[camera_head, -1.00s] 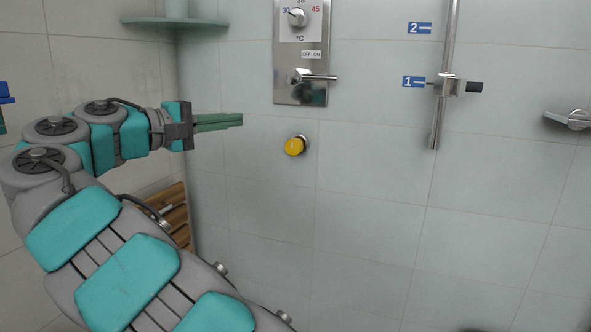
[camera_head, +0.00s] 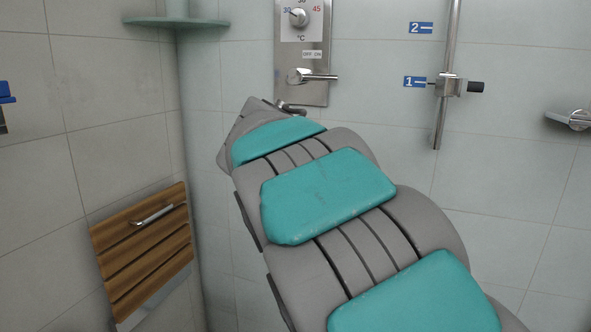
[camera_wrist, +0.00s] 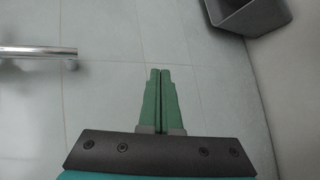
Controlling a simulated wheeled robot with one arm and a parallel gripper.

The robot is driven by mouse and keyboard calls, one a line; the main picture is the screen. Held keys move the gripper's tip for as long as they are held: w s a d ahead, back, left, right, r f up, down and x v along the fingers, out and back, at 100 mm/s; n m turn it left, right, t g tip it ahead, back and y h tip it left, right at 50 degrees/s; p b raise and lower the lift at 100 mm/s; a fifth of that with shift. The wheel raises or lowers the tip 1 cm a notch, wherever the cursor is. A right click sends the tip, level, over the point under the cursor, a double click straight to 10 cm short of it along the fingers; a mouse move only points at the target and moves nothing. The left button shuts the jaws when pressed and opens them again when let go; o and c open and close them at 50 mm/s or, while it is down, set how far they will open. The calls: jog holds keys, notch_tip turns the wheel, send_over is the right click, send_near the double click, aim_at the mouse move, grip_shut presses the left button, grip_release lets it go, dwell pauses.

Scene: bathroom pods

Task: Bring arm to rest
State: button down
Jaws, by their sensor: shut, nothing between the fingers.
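My arm (camera_head: 330,195) fills the centre and lower right of the head view, reaching up and left toward the tiled wall. Its end is hidden there, so my gripper does not show in that view. In the wrist view my gripper (camera_wrist: 159,75) has its two green fingers pressed together with nothing between them. The fingers point at pale tiles and touch nothing that I can see.
A wooden slatted folding seat (camera_head: 145,250) is on the left wall. A shower panel with a lever (camera_head: 310,76) and a rail (camera_head: 445,85) are on the back wall. The wrist view shows a metal bar (camera_wrist: 38,52) and a grey bin-like box (camera_wrist: 250,14).

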jog(key=s+d+f+m+g+y, duration=0.2)
jog(key=s+d+f+y, duration=0.15)
jog(key=s+f, duration=0.45)
jog(key=s+d+f+m+g+y, duration=0.15)
jog(key=s+d+f, duration=0.25)
jog(key=s+f, duration=0.4)
jog(key=s+a+f+m+g+y, duration=0.1)
jog(key=s+a+f+y, duration=0.2)
jog(key=s, duration=0.6)
jog(key=s+a+f+m+g+y, duration=0.1)
jog(key=s+a+f+m+y, duration=0.1)
jog(key=s+a+f, duration=0.3)
jog(key=s+f+y, duration=0.1)
jog(key=s+f, duration=0.2)
jog(key=s, duration=0.1)
jog(key=shift+s+a+f+g, duration=0.15)
jog(key=shift+s+g, duration=0.1)
jog(key=shift+g, duration=0.1)
